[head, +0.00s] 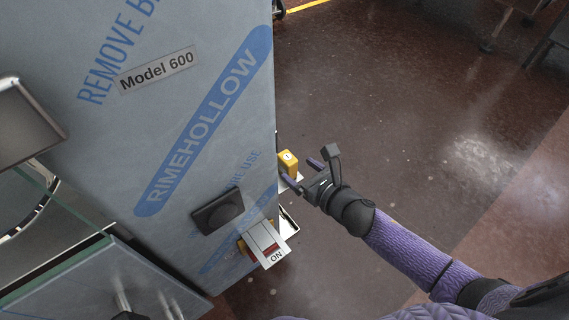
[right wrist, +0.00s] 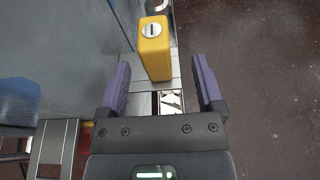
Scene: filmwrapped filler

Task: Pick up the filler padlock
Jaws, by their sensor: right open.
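The padlock is a yellow block (head: 288,162) with a round keyhole face, at the right edge of the film-wrapped machine. In the right wrist view the yellow padlock (right wrist: 154,50) stands on a grey metal ledge, its keyhole face up. My right gripper (head: 303,172) is open beside it. In the right wrist view the purple fingers of this gripper (right wrist: 160,83) are spread to either side of the padlock's near end, with clear gaps; most of the padlock lies beyond the fingertips. The padlock's shackle cannot be made out. My left gripper is not in view.
The filler machine (head: 190,110), wrapped in blue-lettered film, fills the left. A red switch (head: 271,248) with an ON plate (head: 275,257) and a dark handle plate (head: 217,212) stick out below. The dark floor (head: 400,120) to the right is open.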

